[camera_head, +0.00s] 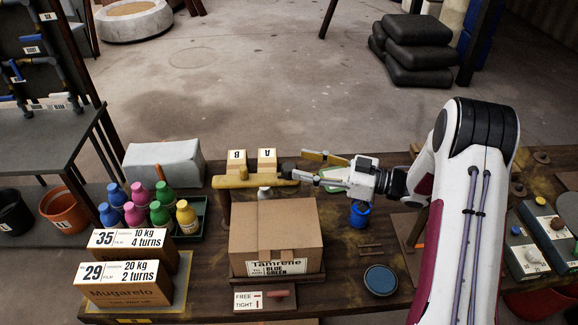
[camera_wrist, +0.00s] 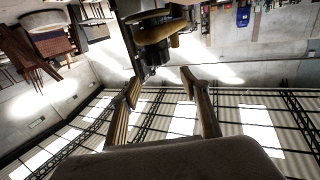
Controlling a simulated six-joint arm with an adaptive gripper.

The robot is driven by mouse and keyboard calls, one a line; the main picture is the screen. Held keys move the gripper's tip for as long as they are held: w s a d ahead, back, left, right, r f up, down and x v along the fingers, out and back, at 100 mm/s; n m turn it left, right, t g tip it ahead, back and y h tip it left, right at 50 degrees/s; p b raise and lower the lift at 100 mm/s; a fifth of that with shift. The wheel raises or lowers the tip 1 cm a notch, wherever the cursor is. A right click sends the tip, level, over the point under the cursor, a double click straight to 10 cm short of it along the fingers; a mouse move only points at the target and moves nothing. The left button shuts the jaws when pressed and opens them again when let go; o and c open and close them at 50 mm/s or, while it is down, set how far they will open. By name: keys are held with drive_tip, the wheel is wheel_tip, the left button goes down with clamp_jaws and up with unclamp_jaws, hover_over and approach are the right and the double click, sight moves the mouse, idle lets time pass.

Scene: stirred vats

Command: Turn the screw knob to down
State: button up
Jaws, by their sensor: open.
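My gripper (camera_head: 303,165) reaches left over the bench with its two fingers spread apart. A small dark knob-like piece (camera_head: 287,169) sits at the right end of a yellow horizontal bar (camera_head: 250,180), close to my fingertips. I cannot tell for sure that it is the screw knob, and no "down" mark is readable. In the wrist view, my open fingers (camera_wrist: 160,76) point at a dark stepped piece (camera_wrist: 150,55) with yellow parts around it. I see no contact, and the space between the fingers looks empty.
Blocks labelled B (camera_head: 237,157) and A (camera_head: 267,157) stand behind the bar. A cardboard box (camera_head: 276,235) stands in front, with a FREE/TIGHT sign (camera_head: 248,301) below. Coloured bottles in a green tray (camera_head: 195,232) are left. A blue jar (camera_head: 360,214) stands under my gripper.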

sight(289, 167)
drive_tip(key=shift+w+a+f, duration=0.2)
drive_tip(key=shift+a+f, duration=0.3)
drive_tip(key=shift+a, duration=0.05)
drive_tip(key=shift+w+a+f, duration=0.15)
drive_tip(key=shift+a+f, duration=0.3)
drive_tip(key=shift+a, duration=0.1)
drive_tip(key=shift+x, duration=1.35)
drive_tip(key=c, duration=1.1)
